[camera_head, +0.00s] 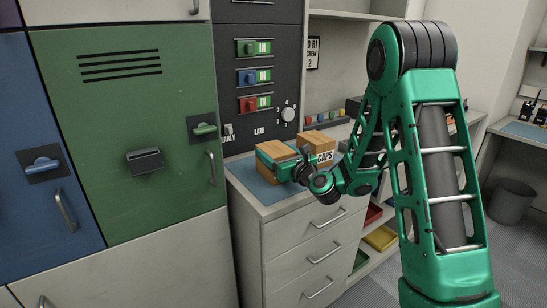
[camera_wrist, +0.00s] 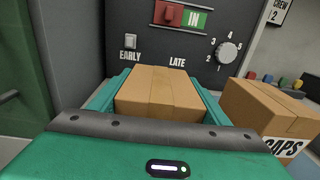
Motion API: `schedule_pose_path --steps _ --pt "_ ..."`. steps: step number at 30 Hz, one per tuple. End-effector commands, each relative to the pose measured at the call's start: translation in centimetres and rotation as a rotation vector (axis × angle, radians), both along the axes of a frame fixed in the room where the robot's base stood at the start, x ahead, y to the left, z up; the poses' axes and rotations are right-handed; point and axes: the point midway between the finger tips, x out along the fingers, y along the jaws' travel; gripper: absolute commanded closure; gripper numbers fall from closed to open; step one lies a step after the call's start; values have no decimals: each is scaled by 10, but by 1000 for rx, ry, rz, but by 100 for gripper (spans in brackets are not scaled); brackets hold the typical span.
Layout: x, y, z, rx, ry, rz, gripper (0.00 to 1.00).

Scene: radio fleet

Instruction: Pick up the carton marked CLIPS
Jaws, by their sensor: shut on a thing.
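A brown carton (camera_head: 268,171) is at the blue mat on the counter, its label not visible in either view. In the wrist view this carton (camera_wrist: 158,92) sits between the green fingers of my gripper (camera_wrist: 160,84), which is shut on it from both sides. In the head view my gripper (camera_head: 284,160) partly covers the carton. I cannot tell whether the carton is touching the mat. A second carton (camera_head: 317,140), marked CAPS, stands just to its right; it also shows in the wrist view (camera_wrist: 272,108). No CLIPS marking is readable.
A dark panel (camera_head: 283,42) with coloured switches and a dial rises close behind the cartons. Green and blue lockers (camera_head: 120,200) stand at the left. Drawers (camera_head: 318,250) are below the blue mat (camera_head: 245,178). A shelf with coloured pegs is at the right.

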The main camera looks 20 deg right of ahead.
Motion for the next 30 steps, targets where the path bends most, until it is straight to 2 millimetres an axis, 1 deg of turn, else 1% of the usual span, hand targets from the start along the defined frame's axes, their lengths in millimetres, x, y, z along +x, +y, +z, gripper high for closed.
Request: schedule_pose_path --steps 8,15,21,25,30 --pt "0 1 25 1 -6 2 61" --pt "0 1 63 -1 -9 2 61" --pt "-1 1 88 2 -6 2 61" --pt "0 0 96 2 -5 1 61" --pt "0 0 99 2 -3 1 61"
